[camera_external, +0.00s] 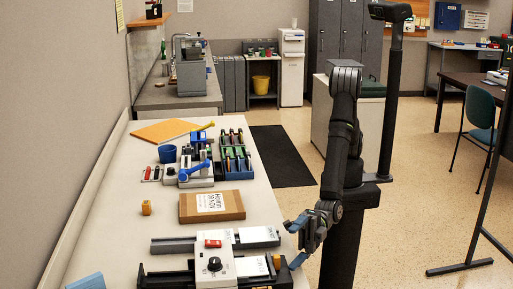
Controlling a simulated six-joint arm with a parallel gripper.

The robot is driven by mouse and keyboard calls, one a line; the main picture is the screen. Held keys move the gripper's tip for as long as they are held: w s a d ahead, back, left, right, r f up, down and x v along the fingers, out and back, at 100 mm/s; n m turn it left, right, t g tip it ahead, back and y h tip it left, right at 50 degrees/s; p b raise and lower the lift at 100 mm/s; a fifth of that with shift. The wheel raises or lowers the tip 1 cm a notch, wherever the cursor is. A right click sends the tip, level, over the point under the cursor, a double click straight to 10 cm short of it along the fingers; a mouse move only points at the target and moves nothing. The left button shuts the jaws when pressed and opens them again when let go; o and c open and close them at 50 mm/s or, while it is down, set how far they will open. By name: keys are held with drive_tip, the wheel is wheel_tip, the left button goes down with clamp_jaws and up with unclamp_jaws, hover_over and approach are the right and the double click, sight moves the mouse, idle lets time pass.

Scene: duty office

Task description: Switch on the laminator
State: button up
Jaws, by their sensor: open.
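A white device with dark side rails, which looks like the laminator (228,270), stands at the near end of the long pale table. A red switch (212,243) is on its top, with a black dial (214,264) nearer the camera. The switch position is too small to tell. My gripper (293,244) is open and empty at the table's right edge, to the right of the device. Its blue-tipped fingers point left and are apart from the switch. I cannot tell whether they clear the device's right end.
A cardboard parcel (184,210) with a white label lies behind the device. Farther back are a small orange-yellow block (146,208), a blue cup (167,154), a blue-handled device (197,172) and a rack of coloured items (235,160). A blue block (87,282) sits at the near left.

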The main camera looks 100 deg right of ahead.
drive_tip(key=c, duration=1.1)
drive_tip(key=shift+r, duration=0.3)
drive_tip(key=c, duration=0.3)
wheel_tip(320, 180, up, 12)
drive_tip(key=shift+f, duration=0.1)
clamp_jaws()
drive_tip(key=w+d+f+m+g+h, duration=0.3)
drive_tip(key=w+d+f, duration=0.1)
drive_tip(key=w, duration=0.3)
drive_tip(key=w+d+f+m+g+h, duration=0.25)
drive_tip(key=w+d+f, duration=0.25)
drive_tip(key=w, duration=0.3)
drive_tip(key=w+d+r+m+g+y, duration=0.2)
drive_tip(key=w+d+r+g+y, duration=0.45)
drive_tip(key=d+r, duration=0.3)
drive_tip(key=shift+t, duration=0.4)
drive_tip(key=f, duration=0.2)
drive_tip(key=a+f, duration=0.1)
drive_tip(key=f, duration=0.1)
drive_tip(key=shift+s+f, duration=0.2)
drive_tip(key=shift+f, duration=0.15)
